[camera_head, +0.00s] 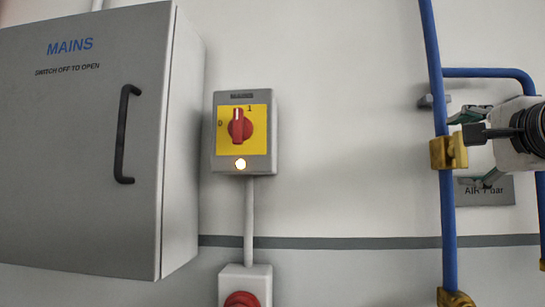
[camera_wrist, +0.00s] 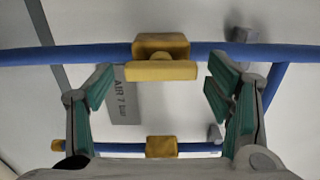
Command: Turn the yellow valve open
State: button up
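The yellow valve (camera_head: 440,153) sits on the left upright blue pipe in the head view. It also shows in the wrist view (camera_wrist: 161,44), where its yellow bar-shaped handle (camera_wrist: 160,71) lies parallel to the pipe. My gripper (camera_head: 475,148) comes in from the right in the head view, in front of the pipe. In the wrist view my gripper (camera_wrist: 160,78) is open, with one green-padded finger on each side of the handle and gaps between. I cannot tell whether the fingertips reach the handle in depth. Nothing is held.
A sign plate (camera_head: 500,190) reading AIR 7 bar is on the wall behind my gripper. A second blue pipe (camera_wrist: 195,148) carries another yellow fitting (camera_wrist: 162,147). To the left are a yellow-red switch box (camera_head: 260,145) and a grey MAINS cabinet (camera_head: 75,150). Bare wall lies between.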

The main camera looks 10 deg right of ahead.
jog(key=shift+s, duration=0.1)
jog(key=v, duration=1.2)
jog(key=w+a+f+n+g+y, duration=0.1)
jog(key=a+f+n+g+y, duration=0.45)
jog(key=f, duration=0.65)
jog(key=w+a+f+n+g+y, duration=0.25)
jog(key=a+f+n, duration=0.55)
jog(key=f, duration=0.4)
jog(key=s+a+f+n+g+h, duration=0.3)
jog(key=s+f+n+g, duration=0.55)
jog(key=s+f, duration=0.65)
notch_tip(320, 180, up, 24)
jog(key=w+t+p, duration=0.1)
jog(key=t+p, duration=0.2)
jog(key=p, duration=2)
jog(key=shift+w+r+m, duration=0.15)
jog(key=shift+m, duration=0.15)
